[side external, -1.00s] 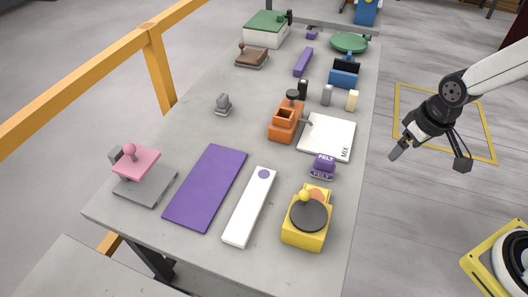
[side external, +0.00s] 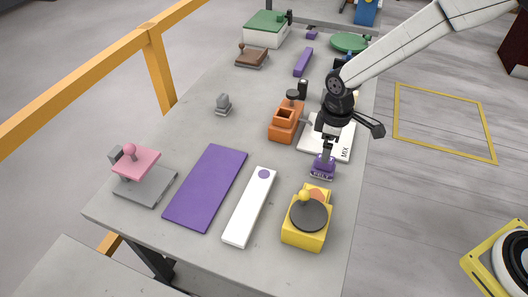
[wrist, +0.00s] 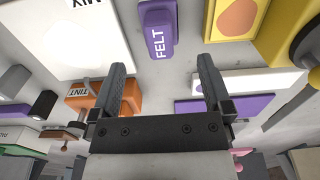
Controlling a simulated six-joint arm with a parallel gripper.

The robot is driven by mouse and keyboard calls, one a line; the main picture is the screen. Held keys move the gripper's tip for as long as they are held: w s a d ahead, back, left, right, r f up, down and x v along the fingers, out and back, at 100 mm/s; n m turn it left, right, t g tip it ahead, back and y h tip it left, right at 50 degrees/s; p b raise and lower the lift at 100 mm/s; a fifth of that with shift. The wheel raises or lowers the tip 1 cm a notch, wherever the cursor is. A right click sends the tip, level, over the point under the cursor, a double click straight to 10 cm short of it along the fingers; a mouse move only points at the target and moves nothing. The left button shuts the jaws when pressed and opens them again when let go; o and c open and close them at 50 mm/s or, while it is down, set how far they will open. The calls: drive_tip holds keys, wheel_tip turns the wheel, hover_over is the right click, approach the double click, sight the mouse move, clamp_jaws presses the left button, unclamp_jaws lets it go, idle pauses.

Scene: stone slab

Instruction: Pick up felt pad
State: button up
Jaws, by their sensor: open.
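The felt pad (side external: 322,172) is a small purple block with white FELT lettering, near the right edge of the slab. It also shows at the top of the wrist view (wrist: 157,30), beyond my fingertips. My gripper (side external: 328,150) is above the felt pad in the side view and hides part of its top. In the wrist view my gripper (wrist: 163,70) has its two dark fingers spread wide with nothing between them. The felt pad lies roughly in line with the gap. I cannot tell the exact height between them.
A white MIX board (side external: 341,145) lies just behind the pad. A yellow device with a dark disc (side external: 308,218) stands close in front. An orange TINT block (side external: 285,121) is to the left. A white strip (side external: 245,215) and a purple sheet (side external: 205,188) lie front left.

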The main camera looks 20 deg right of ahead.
sight(324, 166)
drive_tip(key=shift+f, duration=0.1)
drive_tip(key=shift+f, duration=1.2)
drive_tip(key=shift+f, duration=2.6)
drive_tip(key=c, duration=1.3)
drive_tip(key=shift+c, duration=0.2)
drive_tip(key=shift+r, duration=0.15)
